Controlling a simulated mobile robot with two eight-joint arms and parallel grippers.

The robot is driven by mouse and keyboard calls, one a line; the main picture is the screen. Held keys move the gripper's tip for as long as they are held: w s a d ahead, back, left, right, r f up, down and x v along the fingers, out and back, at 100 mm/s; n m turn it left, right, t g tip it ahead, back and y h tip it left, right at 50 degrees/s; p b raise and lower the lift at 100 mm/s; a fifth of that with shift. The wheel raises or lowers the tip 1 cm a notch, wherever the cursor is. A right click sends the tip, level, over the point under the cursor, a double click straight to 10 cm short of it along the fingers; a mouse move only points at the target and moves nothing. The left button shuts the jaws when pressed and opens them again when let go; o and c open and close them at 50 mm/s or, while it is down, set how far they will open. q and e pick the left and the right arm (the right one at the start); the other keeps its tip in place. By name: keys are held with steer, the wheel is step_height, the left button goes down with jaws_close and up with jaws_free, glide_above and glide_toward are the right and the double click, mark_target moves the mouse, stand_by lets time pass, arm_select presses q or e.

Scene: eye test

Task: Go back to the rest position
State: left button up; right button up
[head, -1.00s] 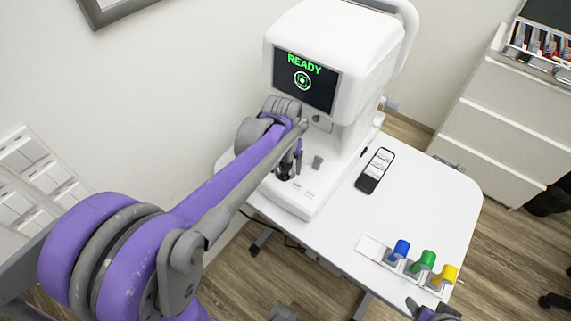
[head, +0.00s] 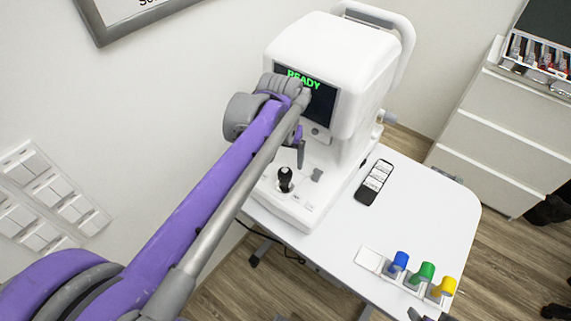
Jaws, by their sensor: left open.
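My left arm reaches in from the lower left, purple and grey. My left gripper (head: 300,152) hangs in front of the white eye-test machine (head: 345,45), below its screen (head: 322,100). The gripper is open and empty, partly hidden behind its own wrist. The black joystick (head: 285,178) stands upright on the machine's base, below and left of the fingers and apart from them. The screen reads READY in green, partly covered by my wrist. A small dark grey part of my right gripper (head: 425,315) shows at the bottom edge; its fingers are not clear.
The machine stands on a white table (head: 440,205). A black and white remote (head: 374,182) lies right of it. A white holder with blue (head: 399,262), green (head: 425,273) and yellow (head: 444,287) pieces sits near the front edge. A drawer cabinet (head: 515,130) stands at the right.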

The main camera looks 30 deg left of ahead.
arm_select(q)
steer(key=shift+r, duration=0.35)
steer(key=shift+s+d, duration=0.1)
steer(key=shift+s, duration=0.05)
steer(key=s+d+f+m+t+p, duration=0.1)
steer(key=s+d+f+t, duration=0.1)
steer(key=s, duration=0.4)
steer(key=s+d+f+m+t+p, duration=0.2)
steer(key=s+d+f, duration=0.1)
steer(key=s+d, duration=0.4)
steer(key=shift+d+f+m, duration=0.15)
steer(key=shift+f+m, duration=0.15)
steer(key=shift+f, duration=0.1)
